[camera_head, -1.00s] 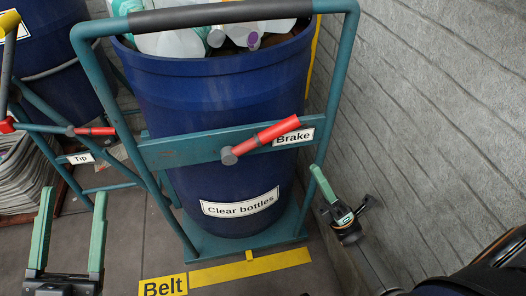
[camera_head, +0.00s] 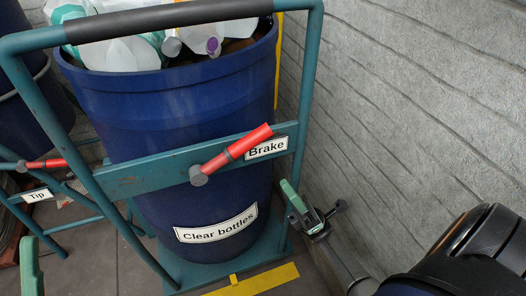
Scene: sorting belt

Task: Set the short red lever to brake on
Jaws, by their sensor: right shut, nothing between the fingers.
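The short red lever (camera_head: 238,147) is on the teal crossbar of the cart that holds the blue bin. It turns on a grey pivot at its lower left and slants up to the right, its tip just above the white Brake label (camera_head: 267,148). My right gripper (camera_head: 288,186) is shut and empty, with green fingers pointing up. It is below and right of the lever, beside the cart's right upright, apart from the lever. Of my left gripper, only one green finger (camera_head: 30,266) shows at the lower left edge; the rest is out of view.
The blue bin (camera_head: 175,110) labelled Clear bottles is full of bottles. A teal frame with a dark grip bar (camera_head: 165,18) surrounds it. A grey wall (camera_head: 400,100) stands close on the right. Another cart with a red lever (camera_head: 45,163) labelled Tip is at left.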

